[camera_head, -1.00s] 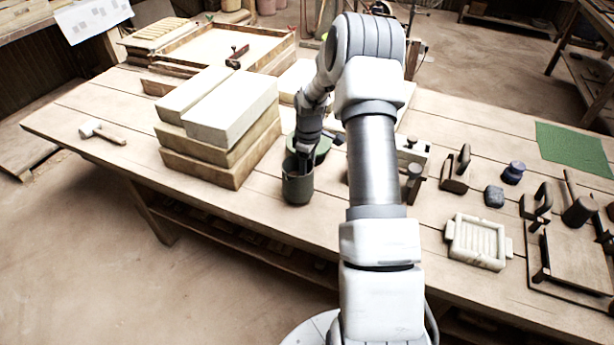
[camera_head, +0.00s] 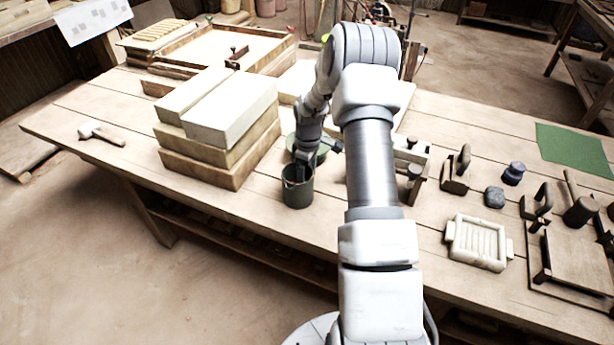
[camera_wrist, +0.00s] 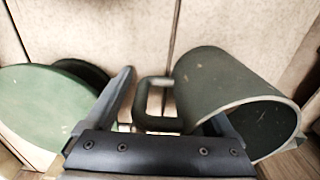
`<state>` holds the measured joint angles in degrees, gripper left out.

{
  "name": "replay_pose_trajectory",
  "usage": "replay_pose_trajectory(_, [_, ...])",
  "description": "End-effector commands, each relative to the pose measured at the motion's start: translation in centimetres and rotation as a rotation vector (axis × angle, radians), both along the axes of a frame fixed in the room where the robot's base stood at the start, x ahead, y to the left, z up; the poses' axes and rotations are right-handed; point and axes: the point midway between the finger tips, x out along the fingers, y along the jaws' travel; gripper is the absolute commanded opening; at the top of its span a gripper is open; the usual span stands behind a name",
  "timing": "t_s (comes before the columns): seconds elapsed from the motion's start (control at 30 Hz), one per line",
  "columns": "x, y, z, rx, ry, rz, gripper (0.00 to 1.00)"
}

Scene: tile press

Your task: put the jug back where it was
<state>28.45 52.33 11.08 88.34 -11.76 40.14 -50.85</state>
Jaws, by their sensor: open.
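The jug (camera_head: 298,190) is a dark green cylinder with an open top, upright on the table's front part, just right of the stacked blocks. In the wrist view the jug (camera_wrist: 215,85) shows its rim at lower right and its squared handle at left. My gripper (camera_head: 303,167) is at the jug's top in the head view. In the wrist view my gripper (camera_wrist: 170,105) is open, with the handle between its fingers. The left finger is clear of the handle; the right finger meets the jug's rim, and its tip is hidden there.
A green round disc (camera_wrist: 40,105) lies left of my gripper in the wrist view. Stacked blocks (camera_head: 215,150) stand close left of the jug. A small press block (camera_head: 412,148) and a white ribbed tray (camera_head: 478,243) are on the right.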

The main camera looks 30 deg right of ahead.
Motion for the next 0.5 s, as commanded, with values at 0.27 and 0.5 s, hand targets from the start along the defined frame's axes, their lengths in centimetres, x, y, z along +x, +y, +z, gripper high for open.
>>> replay_pose_trajectory(0.27, [0.1,-0.2,4.1,-0.003,-0.005,-0.001,0.89])
replay_pose_trajectory(0.5, [0.0,-0.2,9.2,-0.001,-0.003,-0.001,0.89])
